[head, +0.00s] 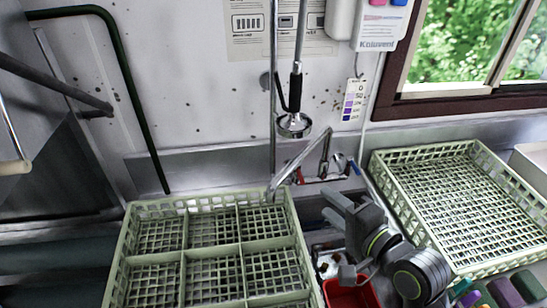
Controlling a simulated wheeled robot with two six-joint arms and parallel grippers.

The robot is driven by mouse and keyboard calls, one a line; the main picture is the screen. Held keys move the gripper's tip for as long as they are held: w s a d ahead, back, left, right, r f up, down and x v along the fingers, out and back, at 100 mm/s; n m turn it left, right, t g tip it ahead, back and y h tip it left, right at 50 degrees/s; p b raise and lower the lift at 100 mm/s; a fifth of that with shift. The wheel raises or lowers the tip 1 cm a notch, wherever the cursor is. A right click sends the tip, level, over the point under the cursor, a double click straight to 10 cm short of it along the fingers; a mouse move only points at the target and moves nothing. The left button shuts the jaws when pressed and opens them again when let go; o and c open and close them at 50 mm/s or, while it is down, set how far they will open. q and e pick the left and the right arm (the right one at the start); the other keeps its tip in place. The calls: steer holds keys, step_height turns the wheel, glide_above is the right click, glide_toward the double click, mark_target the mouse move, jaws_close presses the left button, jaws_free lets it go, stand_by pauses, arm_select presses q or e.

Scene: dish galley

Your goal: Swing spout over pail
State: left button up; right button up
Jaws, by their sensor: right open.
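The chrome spout (302,165) runs from the tap at the wall down to the left. In the picture its end lies over the back right corner of the left green rack. The red pail (352,294) is at the bottom centre, low in the sink area, partly hidden by my right arm and cut by the frame edge. My right gripper (328,204) is open, just right of and in front of the spout, apart from it as far as I can tell. Nothing shows between its fingers. My left gripper is out of view.
A divided green rack (117,270) stands left of the sink, and an open green rack (390,205) stands right. A spray head (294,124) hangs above the spout. Coloured items (505,292) lie at the lower right. A dark green pipe (125,70) runs at left.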

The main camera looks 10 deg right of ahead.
steer(key=b, duration=0.3)
glide_toward(290, 172)
steer(key=w, duration=0.2)
steer(key=x, duration=0.5)
steer(key=p+x, duration=0.1)
steer(key=x, duration=0.2)
steer(key=shift+s+a+f, duration=0.25)
steer(key=shift+x, duration=0.85)
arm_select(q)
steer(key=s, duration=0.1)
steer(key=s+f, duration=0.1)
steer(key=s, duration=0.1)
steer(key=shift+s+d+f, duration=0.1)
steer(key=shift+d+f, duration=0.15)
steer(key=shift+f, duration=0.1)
arm_select(e)
steer(key=shift+c, duration=0.4)
jaws_close()
